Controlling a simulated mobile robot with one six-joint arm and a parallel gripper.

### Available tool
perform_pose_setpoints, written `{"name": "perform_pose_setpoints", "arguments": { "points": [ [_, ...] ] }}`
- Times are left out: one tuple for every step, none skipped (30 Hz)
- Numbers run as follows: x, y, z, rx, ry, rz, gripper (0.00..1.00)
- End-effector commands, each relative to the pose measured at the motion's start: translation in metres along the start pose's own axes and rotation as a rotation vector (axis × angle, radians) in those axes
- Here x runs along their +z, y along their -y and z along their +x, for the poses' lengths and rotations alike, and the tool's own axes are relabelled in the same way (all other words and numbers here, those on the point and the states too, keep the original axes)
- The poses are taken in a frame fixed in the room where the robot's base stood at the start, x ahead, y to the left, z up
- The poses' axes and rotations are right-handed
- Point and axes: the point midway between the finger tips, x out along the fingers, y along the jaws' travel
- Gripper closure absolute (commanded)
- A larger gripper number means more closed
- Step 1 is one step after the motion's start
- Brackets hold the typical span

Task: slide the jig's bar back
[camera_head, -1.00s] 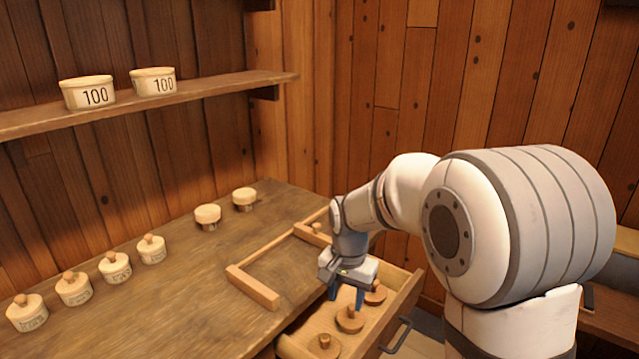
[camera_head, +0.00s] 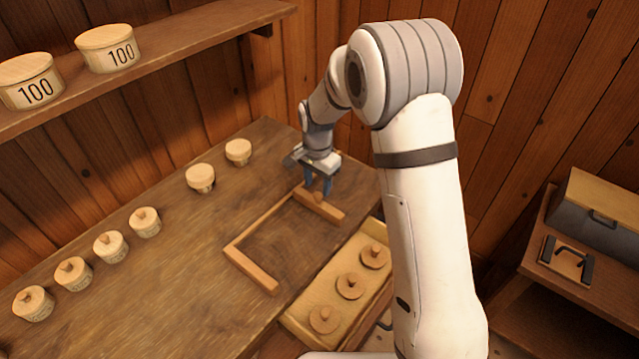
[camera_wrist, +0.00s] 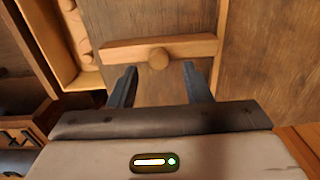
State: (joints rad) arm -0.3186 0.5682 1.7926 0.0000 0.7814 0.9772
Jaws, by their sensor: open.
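The jig (camera_head: 247,262) is a light wooden frame lying on the bench top. Its bar (camera_head: 330,211) lies across the frame's far right end and carries a round knob (camera_head: 318,195). The bar (camera_wrist: 190,45) and knob (camera_wrist: 158,58) also show in the wrist view, with the knob ahead of the fingers and between their lines. My gripper (camera_head: 319,188) is open with its blue fingers over the bar, close to the knob. In the wrist view my gripper (camera_wrist: 158,82) holds nothing. I cannot tell whether a finger touches the knob.
An open drawer (camera_head: 297,322) with three knobbed wooden discs (camera_head: 349,286) is at the bench's front. Several spools with knobbed tops (camera_head: 110,246) and two plain-topped ones (camera_head: 201,178) stand along the bench's back. Tubs marked 100 (camera_head: 107,48) sit on the shelf above.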

Motion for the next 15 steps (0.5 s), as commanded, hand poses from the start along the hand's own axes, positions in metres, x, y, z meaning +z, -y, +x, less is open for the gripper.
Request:
{"name": "perform_pose_setpoints", "arguments": {
  "points": [
    [0.0,-0.001,0.006,0.003,0.002,0.0,0.56],
    [0.0,-0.001,0.01,0.002,0.002,0.0,0.56],
    [0.0,-0.001,0.015,0.002,0.001,0.0,0.56],
    [0.0,-0.001,0.018,0.002,0.001,0.0,0.56],
    [0.0,-0.001,0.02,0.002,0.001,0.0,0.56],
    [0.0,-0.001,0.023,0.001,0.001,0.0,0.56],
    [0.0,-0.001,0.024,0.0,0.0,0.0,0.56],
    [0.0,-0.001,0.025,0.0,0.0,0.0,0.56],
    [-0.001,-0.001,0.026,0.0,0.0,0.0,0.56],
    [-0.001,-0.001,0.027,0.0,0.0,0.0,0.56],
    [-0.001,-0.001,0.027,0.0,0.0,0.001,0.56],
    [-0.001,-0.001,0.027,0.0,0.0,0.001,0.56],
    [-0.001,-0.001,0.027,0.0,0.0,0.001,0.56],
    [-0.001,-0.001,0.027,-0.001,0.0,0.001,0.56],
    [-0.001,-0.001,0.027,0.0,0.0,0.001,0.56]
  ]
}}
